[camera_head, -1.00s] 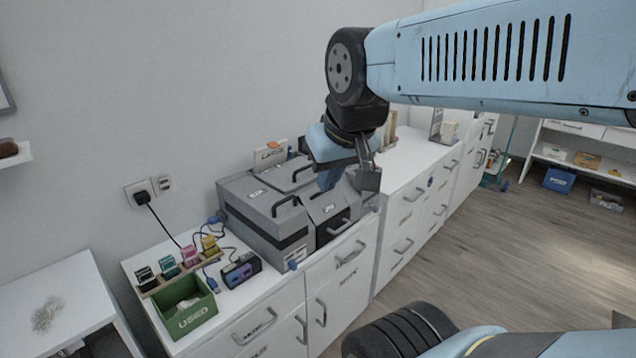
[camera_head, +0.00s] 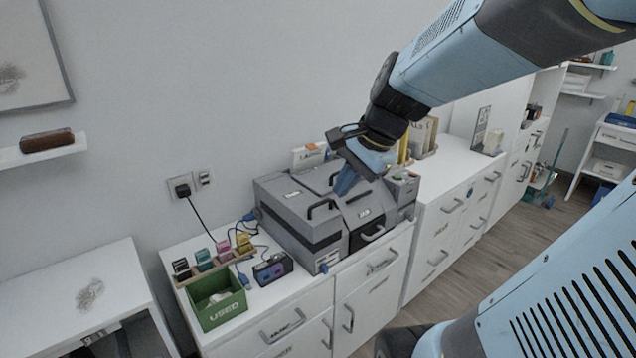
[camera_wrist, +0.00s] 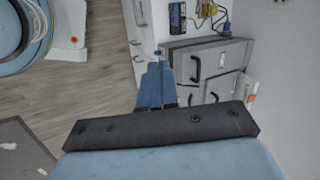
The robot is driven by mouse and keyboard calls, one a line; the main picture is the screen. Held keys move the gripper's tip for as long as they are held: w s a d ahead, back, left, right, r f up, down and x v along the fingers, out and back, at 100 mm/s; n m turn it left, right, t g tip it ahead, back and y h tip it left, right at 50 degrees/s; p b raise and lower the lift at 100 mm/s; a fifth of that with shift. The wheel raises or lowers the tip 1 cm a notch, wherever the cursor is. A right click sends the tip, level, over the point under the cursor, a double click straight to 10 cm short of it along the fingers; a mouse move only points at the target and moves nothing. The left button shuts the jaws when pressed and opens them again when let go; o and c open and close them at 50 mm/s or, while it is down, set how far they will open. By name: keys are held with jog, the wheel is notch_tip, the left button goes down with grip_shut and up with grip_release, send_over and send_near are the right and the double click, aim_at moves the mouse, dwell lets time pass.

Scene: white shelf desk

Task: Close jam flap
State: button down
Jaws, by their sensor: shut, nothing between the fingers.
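A grey boxy machine (camera_head: 285,215) stands on the white desk against the wall. It has several lids and flaps with black handles. Its left lid (camera_head: 300,203) lies flat with a handle at its right. Its right front section (camera_head: 364,213) has a sloped panel with a small label above a handle. The labels are too small to read, so I cannot tell which is the jam flap. My gripper (camera_head: 343,189) is shut and empty, its blue fingers pointing down at the machine's top. In the wrist view my gripper (camera_wrist: 154,68) points toward the machine (camera_wrist: 208,60). Contact is unclear.
A green bin (camera_head: 218,305) marked USED, a rack of coloured cartridges (camera_head: 215,258) and a small dark device (camera_head: 272,267) stand left of the machine. A cable runs from a wall socket (camera_head: 186,188). The white counter (camera_head: 462,160) to the right has clear room.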

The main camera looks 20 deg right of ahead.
jog(key=w+d+f+m+y, duration=0.25)
jog(key=w+m, duration=0.35)
jog(key=m, duration=0.4)
jog(key=m+t+h, duration=0.2)
jog(key=m+t, duration=0.5)
jog(key=m, duration=2.1)
send_near(364, 195)
jog(key=x, duration=0.6)
jog(key=shift+w+f, duration=0.2)
jog(key=shift+w, duration=0.05)
jog(key=shift+w+a, duration=0.1)
jog(key=shift+w, duration=0.1)
jog(key=shift+w+f, duration=0.1)
